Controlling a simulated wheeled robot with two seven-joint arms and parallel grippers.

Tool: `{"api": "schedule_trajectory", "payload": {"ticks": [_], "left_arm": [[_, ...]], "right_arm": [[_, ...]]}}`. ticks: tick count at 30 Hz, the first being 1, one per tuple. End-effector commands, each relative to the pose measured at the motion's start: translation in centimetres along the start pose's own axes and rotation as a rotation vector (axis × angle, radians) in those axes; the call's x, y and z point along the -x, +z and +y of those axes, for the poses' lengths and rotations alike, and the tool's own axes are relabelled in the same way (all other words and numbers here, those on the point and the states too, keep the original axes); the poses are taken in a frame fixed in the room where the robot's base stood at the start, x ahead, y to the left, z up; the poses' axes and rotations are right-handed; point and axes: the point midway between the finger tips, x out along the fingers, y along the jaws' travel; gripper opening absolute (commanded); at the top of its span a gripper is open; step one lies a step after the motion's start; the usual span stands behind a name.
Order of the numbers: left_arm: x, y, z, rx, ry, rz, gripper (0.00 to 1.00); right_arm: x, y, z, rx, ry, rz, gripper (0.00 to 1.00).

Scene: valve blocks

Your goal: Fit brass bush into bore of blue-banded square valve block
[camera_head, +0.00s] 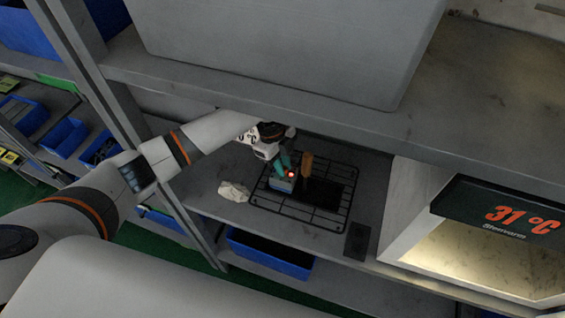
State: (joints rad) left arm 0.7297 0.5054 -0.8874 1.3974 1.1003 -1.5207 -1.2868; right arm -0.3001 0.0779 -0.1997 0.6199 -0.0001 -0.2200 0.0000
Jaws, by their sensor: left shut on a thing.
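My left gripper (287,166) reaches in from the left under the upper shelf, with teal fingers pointing down. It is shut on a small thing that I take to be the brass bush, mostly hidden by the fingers. A bright red-orange spot shows at the fingertips. A small grey-blue block (282,184), apparently the blue-banded valve block, sits on the wire rack right below the fingers. Its bore is not visible, and I cannot tell whether the bush touches it. My right gripper is not in view.
The black wire rack (300,213) lies on the grey shelf. An orange-brown upright piece (307,164) and a dark flat piece (323,192) are close right of the block. A crumpled white cloth (234,191) lies left. A lit cabinet with a temperature display (505,219) stands right.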

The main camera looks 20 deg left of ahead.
Motion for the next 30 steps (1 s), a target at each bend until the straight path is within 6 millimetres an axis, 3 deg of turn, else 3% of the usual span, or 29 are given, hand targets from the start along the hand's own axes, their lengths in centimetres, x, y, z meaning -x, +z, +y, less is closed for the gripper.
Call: {"api": "schedule_trajectory", "payload": {"ticks": [3,4,8,19,30], "left_arm": [[0.0,0.0,0.0,0.0,0.0,0.0,0.0],[0.0,0.0,0.0,0.0,0.0,0.0,0.21],[0.0,0.0,0.0,0.0,0.0,0.0,0.42],[0.6,0.0,0.1,0.0,0.002,0.0,0.43],[6.2,-0.1,0.1,-0.001,0.002,0.0,0.43]], "right_arm": [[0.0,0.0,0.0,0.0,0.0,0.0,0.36],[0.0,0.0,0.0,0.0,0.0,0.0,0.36],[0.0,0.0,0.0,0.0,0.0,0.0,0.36],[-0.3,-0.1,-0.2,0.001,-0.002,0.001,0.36],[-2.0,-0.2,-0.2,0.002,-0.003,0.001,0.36]]}}
